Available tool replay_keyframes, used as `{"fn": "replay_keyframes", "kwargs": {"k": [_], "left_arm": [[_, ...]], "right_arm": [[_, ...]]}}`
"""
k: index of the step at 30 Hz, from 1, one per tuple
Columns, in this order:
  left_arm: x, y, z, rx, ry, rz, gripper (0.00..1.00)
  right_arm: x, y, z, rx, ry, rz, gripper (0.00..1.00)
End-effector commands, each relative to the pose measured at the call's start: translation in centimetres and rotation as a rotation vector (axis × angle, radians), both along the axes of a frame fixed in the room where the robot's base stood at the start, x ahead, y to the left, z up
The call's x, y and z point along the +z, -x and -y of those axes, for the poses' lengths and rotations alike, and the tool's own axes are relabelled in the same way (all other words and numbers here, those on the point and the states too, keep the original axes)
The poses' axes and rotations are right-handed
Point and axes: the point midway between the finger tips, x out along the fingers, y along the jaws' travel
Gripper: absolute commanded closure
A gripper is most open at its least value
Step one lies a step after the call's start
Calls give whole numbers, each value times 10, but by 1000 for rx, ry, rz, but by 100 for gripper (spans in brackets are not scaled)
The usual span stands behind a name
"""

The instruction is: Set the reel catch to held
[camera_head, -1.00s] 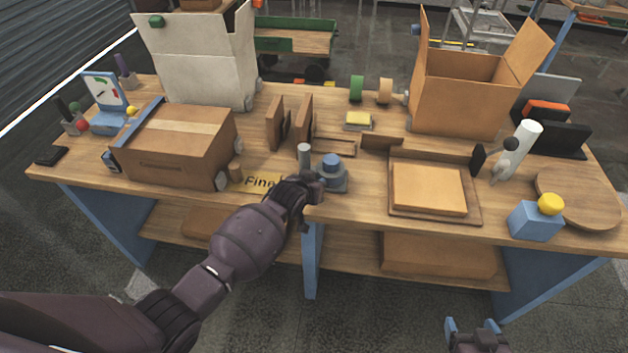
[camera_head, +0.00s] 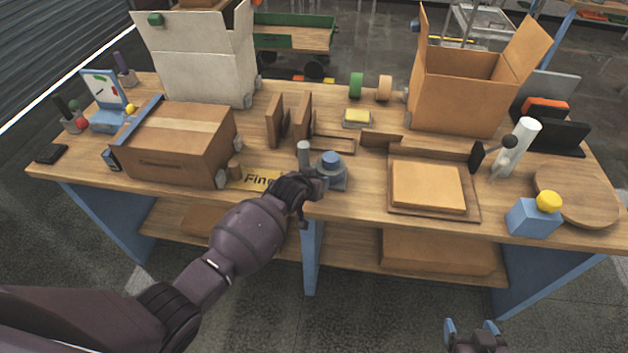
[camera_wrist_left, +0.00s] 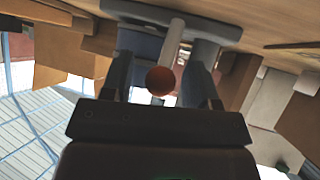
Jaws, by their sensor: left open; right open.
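No part is marked as the reel catch, so I cannot tell which it is. A grey fixture with a blue cap (camera_head: 331,172) and a short grey post (camera_head: 304,153) stand near the table's front edge. My left gripper (camera_head: 308,186) is at this fixture, and its arm hides part of it. In the left wrist view the left gripper (camera_wrist_left: 160,76) is open, with a pale rod (camera_wrist_left: 171,45) ending in a red-brown ball (camera_wrist_left: 160,81) between its fingers; contact is unclear. My right gripper (camera_head: 471,331) is open and empty, low in front of the table.
A closed carton (camera_head: 180,145) and a yellow label (camera_head: 250,181) lie left of the fixture. A tray with a board (camera_head: 428,188), a white cylinder with a black knob (camera_head: 519,143) and a blue box with a yellow button (camera_head: 534,217) stand right. Open cartons stand behind.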

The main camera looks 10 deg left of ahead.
Motion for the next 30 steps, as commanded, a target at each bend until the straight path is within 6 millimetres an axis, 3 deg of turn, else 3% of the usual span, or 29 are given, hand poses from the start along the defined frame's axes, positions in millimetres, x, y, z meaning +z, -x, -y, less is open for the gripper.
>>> {"fn": "replay_keyframes", "kwargs": {"k": [8, 30], "left_arm": [[6, 9, -3, 0, 0, 1, 46], [56, 79, -26, 0, 0, 0, 46]], "right_arm": [[2, 0, 0, -1, -1, 0, 25], [2, 4, 0, -2, -1, -14, 25]]}}
